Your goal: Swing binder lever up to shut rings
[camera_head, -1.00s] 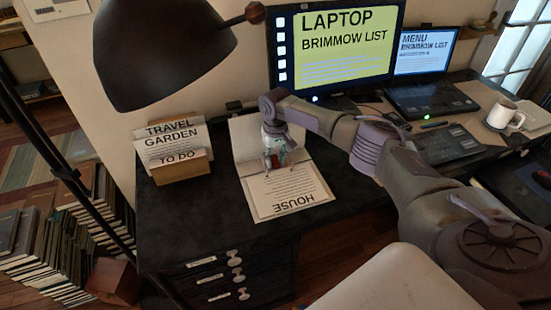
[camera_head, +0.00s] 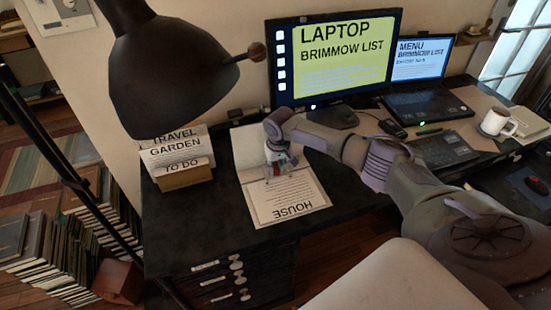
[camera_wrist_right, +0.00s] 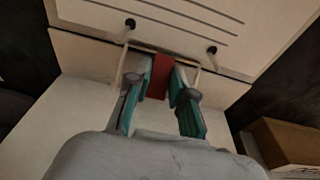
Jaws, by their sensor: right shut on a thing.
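The binder lies open on the dark desk, with a printed page (camera_head: 286,200) marked HOUSE on its near half. In the right wrist view its lined page (camera_wrist_right: 175,25) has two dark holes, with pale rings (camera_wrist_right: 120,65) at them; whether the rings are closed I cannot tell. My right gripper (camera_head: 277,172) is over the middle of the binder. In the wrist view its teal fingers (camera_wrist_right: 160,88) are shut on the red lever (camera_wrist_right: 159,76), which stands between them near the spine. The gripper hides part of the lever's base. My left gripper is not in view.
A black lamp (camera_head: 185,75) hangs over the desk's left side. A card holder (camera_head: 184,178) with TRAVEL GARDEN cards stands left of the binder. A monitor (camera_head: 335,55), a laptop (camera_head: 425,103) and a white mug (camera_head: 497,122) are to the right. Bare desk (camera_head: 205,230) lies in front.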

